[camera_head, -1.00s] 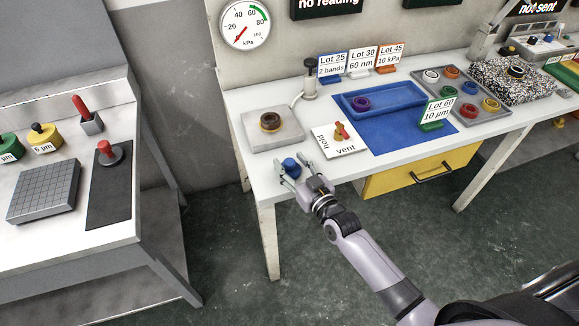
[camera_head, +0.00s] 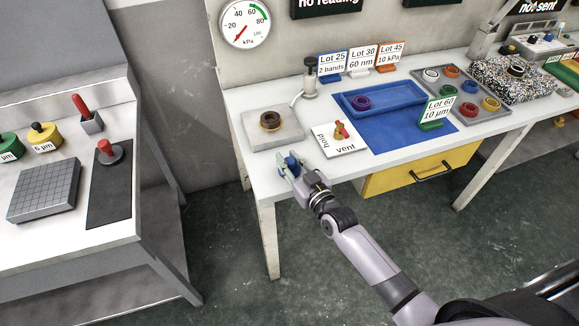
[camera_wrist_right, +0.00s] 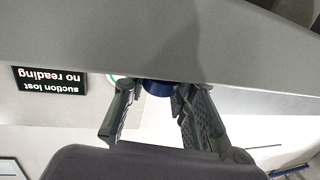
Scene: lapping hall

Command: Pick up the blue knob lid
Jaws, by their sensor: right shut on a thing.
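The blue knob lid (camera_head: 291,163) is at the front left corner area of the white table, between the fingers of my right gripper (camera_head: 289,166). The gripper is shut on it. In the right wrist view the blue lid (camera_wrist_right: 159,88) shows between the two fingertips (camera_wrist_right: 155,90), partly hidden by them and by a large grey surface. I cannot tell whether the lid touches the table. My left gripper is not in view.
Behind the lid stands a grey block with a brown ring (camera_head: 270,121). To its right lies the hold/vent plate with a red lever (camera_head: 340,130). Farther right are a blue tray (camera_head: 384,110) on a blue mat and a grey tray of coloured rings. The white table's (camera_head: 262,182) front edge is close to the gripper.

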